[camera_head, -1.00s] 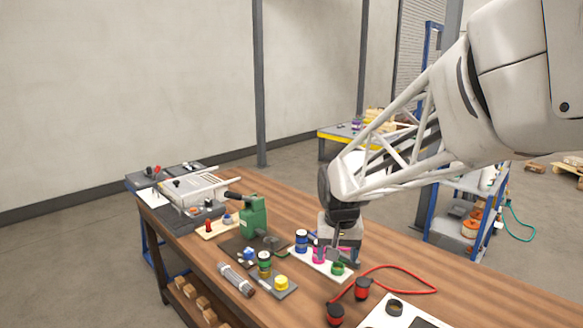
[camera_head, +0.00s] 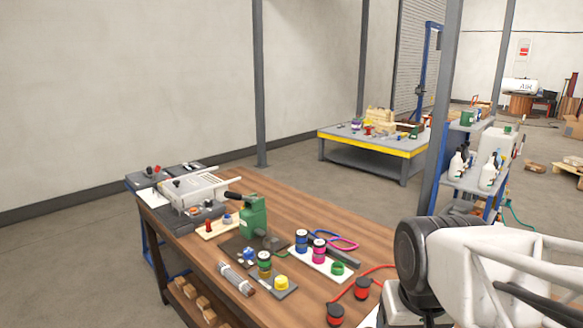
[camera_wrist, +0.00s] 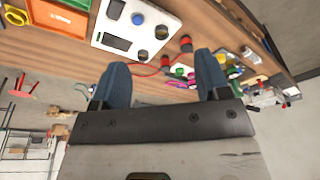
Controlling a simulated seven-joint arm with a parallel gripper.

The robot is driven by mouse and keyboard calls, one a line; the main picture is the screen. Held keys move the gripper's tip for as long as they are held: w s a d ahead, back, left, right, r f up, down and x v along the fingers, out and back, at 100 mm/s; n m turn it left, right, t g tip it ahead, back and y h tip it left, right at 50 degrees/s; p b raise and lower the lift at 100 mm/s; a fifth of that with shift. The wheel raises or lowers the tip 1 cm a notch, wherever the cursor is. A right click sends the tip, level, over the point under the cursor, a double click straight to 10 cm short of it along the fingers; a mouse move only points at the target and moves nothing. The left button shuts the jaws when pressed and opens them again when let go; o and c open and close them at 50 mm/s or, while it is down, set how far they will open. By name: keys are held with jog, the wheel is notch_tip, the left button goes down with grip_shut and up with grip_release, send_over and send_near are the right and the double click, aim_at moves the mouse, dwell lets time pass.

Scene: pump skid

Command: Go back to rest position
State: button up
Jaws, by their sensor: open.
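My gripper (camera_wrist: 160,82) shows in the wrist view with its two blue-grey fingers spread apart and nothing between them. In the head view only my wrist and arm links show, at the lower right beyond the bench front; the fingers are out of frame there. The wooden bench (camera_head: 300,214) stands below and to the left of my arm. My gripper is apart from these things.
A green press (camera_head: 253,217) and a grey-white machine (camera_head: 192,190) stand on the bench's left. Two red connectors (camera_head: 350,299) with a red cable lie near my arm. A white panel (camera_wrist: 137,29) shows in the wrist view. A blue shelf cart (camera_head: 470,180) stands behind, to the right.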

jog(key=shift+s+d+f, duration=0.15)
jog(key=shift+s, duration=0.55)
jog(key=shift+s+d+f, duration=0.1)
jog(key=shift+s+f, duration=0.05)
jog(key=shift+s, duration=0.5)
